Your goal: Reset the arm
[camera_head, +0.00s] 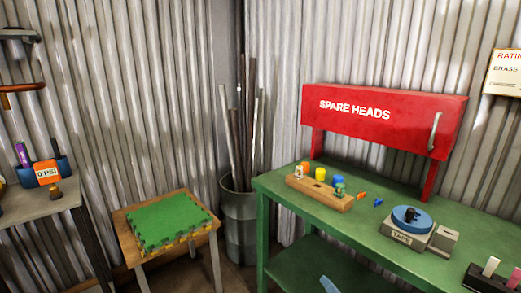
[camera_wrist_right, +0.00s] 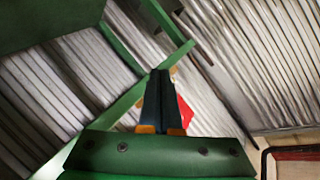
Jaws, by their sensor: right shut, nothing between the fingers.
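My right gripper (camera_wrist_right: 160,76) shows in the right wrist view with its dark fingers together and nothing between them. A small blue-grey piece at the bottom edge of the head view, in front of the green bench, may be its tip. Green bench framing and corrugated wall lie beyond the fingers in the wrist view, so the gripper appears to be low, near the bench frame. The rest of the right arm is out of the head view. My left gripper is in neither view.
The green bench (camera_head: 285,228) holds a wooden block (camera_head: 319,192) with coloured pieces and a grey scale (camera_head: 405,233) with a blue top. A red SPARE HEADS box (camera_head: 383,127) stands behind. Left are a stool (camera_head: 125,229) with a green mat (camera_head: 170,222) and a bin (camera_head: 238,225) of poles.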

